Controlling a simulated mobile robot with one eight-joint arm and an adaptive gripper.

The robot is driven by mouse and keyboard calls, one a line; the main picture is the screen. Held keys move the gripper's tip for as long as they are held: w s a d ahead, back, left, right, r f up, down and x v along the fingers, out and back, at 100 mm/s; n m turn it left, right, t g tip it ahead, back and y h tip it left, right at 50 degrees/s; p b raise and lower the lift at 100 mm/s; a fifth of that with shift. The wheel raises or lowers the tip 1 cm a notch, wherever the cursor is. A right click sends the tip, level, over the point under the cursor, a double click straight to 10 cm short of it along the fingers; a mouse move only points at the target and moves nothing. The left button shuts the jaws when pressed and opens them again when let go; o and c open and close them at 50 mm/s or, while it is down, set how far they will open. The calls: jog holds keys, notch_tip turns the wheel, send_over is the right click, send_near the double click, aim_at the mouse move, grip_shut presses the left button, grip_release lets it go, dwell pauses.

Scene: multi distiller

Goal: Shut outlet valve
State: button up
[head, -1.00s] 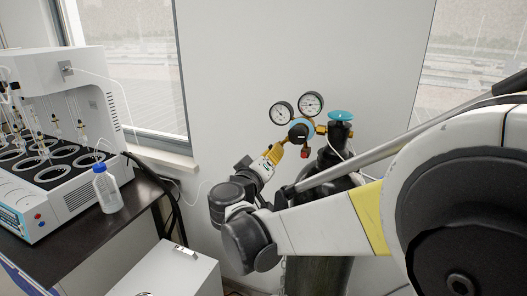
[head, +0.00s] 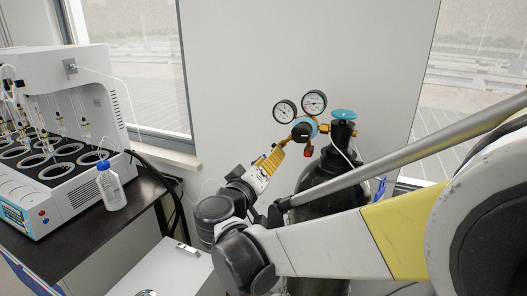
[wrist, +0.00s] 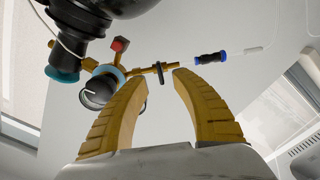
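The brass gas regulator (head: 303,129) has two round gauges, a blue ring with a black knob, and a red part below. It is fixed to the dark cylinder (head: 328,186) by the wall. In the wrist view, its brass outlet pipe runs right to a blue-and-black hose fitting (wrist: 210,58). A small dark handle on that pipe, apparently the outlet valve (wrist: 160,73), shows between my fingertips. My gripper (wrist: 161,77) is open with nothing held. In the head view my gripper (head: 281,152) is just left of and below the regulator; contact cannot be told.
A turquoise cylinder handwheel (head: 343,114) is right of the gauges. A white distiller (head: 75,150) and a blue-capped bottle (head: 111,187) stand on the dark bench at left. A white box (head: 165,272) is below. The wall above the gauges is clear.

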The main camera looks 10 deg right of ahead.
jog(key=v, duration=0.6)
jog(key=shift+s+a, duration=0.25)
jog(key=shift+s, duration=0.05)
jog(key=s+d+f+g+y, duration=0.4)
jog(key=s+d+f+g, duration=0.2)
jog(key=s+d+f, duration=0.45)
jog(key=s+a+f+m+g+y, duration=0.1)
jog(key=s+a+f+y, duration=0.2)
jog(key=s+y, duration=0.3)
jog(key=s, duration=0.3)
jog(key=shift+f+m+y, duration=0.2)
jog(key=shift+m+y, duration=0.1)
dwell(0.4)
